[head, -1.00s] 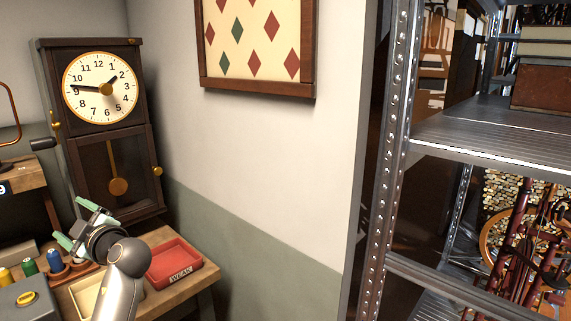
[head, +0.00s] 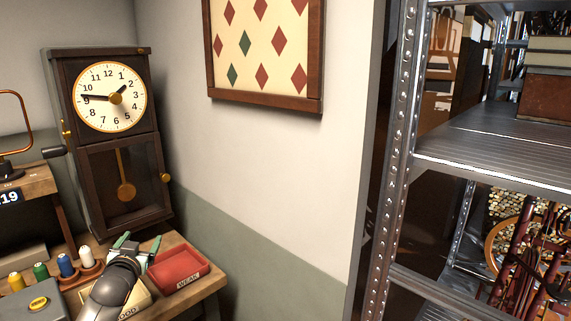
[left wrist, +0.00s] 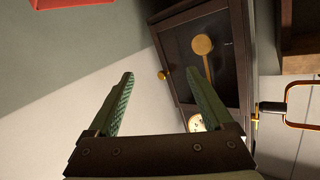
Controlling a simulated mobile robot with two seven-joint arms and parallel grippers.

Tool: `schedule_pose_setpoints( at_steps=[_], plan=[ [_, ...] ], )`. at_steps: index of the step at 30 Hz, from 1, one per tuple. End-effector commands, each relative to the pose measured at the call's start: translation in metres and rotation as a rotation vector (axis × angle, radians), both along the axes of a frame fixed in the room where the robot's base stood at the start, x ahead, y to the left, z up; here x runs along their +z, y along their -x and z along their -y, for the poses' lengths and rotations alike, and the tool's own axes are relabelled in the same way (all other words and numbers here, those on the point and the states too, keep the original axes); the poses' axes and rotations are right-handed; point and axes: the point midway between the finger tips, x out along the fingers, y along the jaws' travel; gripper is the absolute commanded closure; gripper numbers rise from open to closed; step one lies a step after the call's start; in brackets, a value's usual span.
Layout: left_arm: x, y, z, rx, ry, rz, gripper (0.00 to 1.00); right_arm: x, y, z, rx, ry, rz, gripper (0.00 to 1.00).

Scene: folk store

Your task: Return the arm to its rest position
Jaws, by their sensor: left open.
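My left gripper (head: 137,246) is low over the wooden bench in the head view, its green fingers pointing away towards the clock. It is open with nothing between the fingers; the left wrist view also shows the two fingers (left wrist: 160,80) spread apart. My grey left arm comes up from the lower left and covers part of a cream tray (head: 138,302). The gripper is beside a red tray (head: 180,268) marked WEAK, at its left. My right gripper is in neither view.
Several thread spools (head: 66,266) and a grey box (head: 35,302) are left of the arm. A metal shelf rack (head: 398,150) stands at right.

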Motion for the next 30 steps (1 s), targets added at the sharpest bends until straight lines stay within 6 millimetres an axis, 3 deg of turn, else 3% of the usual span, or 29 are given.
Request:
schedule_pose_setpoints(
  at_steps=[5,6,14,17,21,25,30],
  plan=[
    [0.019,-0.007,0.027,-0.139,-0.085,0.079,0.15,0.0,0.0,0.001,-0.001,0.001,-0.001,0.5],
    [-0.009,0.004,0.036,-0.148,-0.075,0.037,0.15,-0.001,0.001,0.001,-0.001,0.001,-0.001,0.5],
    [-0.117,0.067,0.083,-0.222,-0.026,-0.11,0.15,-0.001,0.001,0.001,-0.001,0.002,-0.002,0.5],
    [-0.163,0.106,0.105,-0.252,0.005,-0.179,0.15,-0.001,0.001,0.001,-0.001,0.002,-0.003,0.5],
    [-0.223,0.176,0.138,-0.294,0.064,-0.289,0.15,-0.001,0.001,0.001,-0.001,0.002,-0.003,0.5],
    [-0.265,0.247,0.165,-0.319,0.128,-0.388,0.15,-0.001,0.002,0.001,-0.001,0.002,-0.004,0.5],
    [-0.296,0.334,0.194,-0.335,0.209,-0.502,0.15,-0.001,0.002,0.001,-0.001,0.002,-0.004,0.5]
  ],
)
